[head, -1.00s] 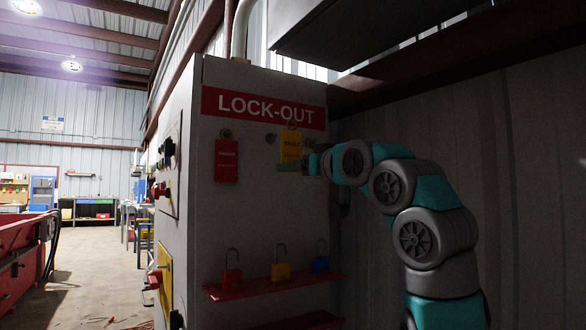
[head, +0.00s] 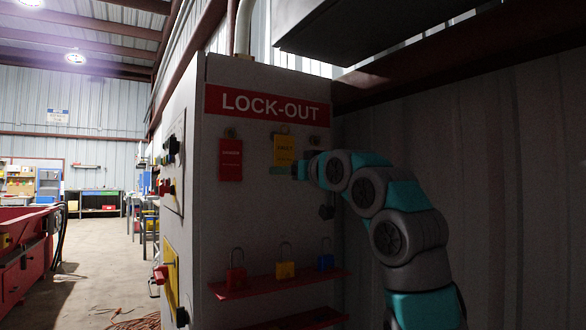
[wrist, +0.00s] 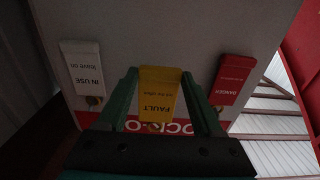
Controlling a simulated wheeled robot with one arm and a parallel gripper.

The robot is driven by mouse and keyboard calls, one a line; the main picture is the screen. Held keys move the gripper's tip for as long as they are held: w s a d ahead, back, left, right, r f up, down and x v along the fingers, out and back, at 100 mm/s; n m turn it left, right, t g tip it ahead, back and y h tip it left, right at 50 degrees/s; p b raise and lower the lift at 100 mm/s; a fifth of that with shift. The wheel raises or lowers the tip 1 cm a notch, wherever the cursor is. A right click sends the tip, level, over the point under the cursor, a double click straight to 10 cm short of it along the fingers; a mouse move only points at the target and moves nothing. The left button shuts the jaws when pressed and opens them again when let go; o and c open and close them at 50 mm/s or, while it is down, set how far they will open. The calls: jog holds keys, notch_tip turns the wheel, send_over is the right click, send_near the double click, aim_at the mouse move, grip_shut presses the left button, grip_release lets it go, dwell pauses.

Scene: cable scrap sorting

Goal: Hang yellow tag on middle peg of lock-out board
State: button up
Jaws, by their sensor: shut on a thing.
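The yellow FAULT tag (head: 285,150) is upright in front of the lock-out board (head: 265,205), at its middle peg position. In the wrist view the tag (wrist: 158,98) appears upside down between my two fingers. My gripper (head: 286,169) is shut on it, seen at its lower part in the head view. The tag's top and ring (head: 284,130) cover the middle peg. I cannot tell whether the hole is around the peg or just in front of it.
A red DANGER tag (head: 230,160) hangs to the left. A white IN USE tag (wrist: 84,72) hangs on the other side, hidden by my arm in the head view. Below, a red shelf (head: 300,281) carries red, yellow and blue padlocks (head: 285,269). The red LOCK-OUT sign (head: 268,105) is above.

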jog(key=shift+p+x, duration=0.4)
jog(key=shift+x, duration=0.55)
jog(key=shift+w+a, duration=0.25)
jog(key=shift+w, duration=0.05)
jog(key=c, duration=0.4)
jog(key=shift+w+a+f, duration=0.3)
jog(key=shift+w+f, duration=0.25)
jog(key=shift+f, duration=0.05)
jog(key=o, duration=1.5)
jog(key=b+v, duration=0.2)
jog(key=v, duration=0.5)
jog(key=shift+s+d, duration=0.2)
jog(key=shift+s, duration=0.1)
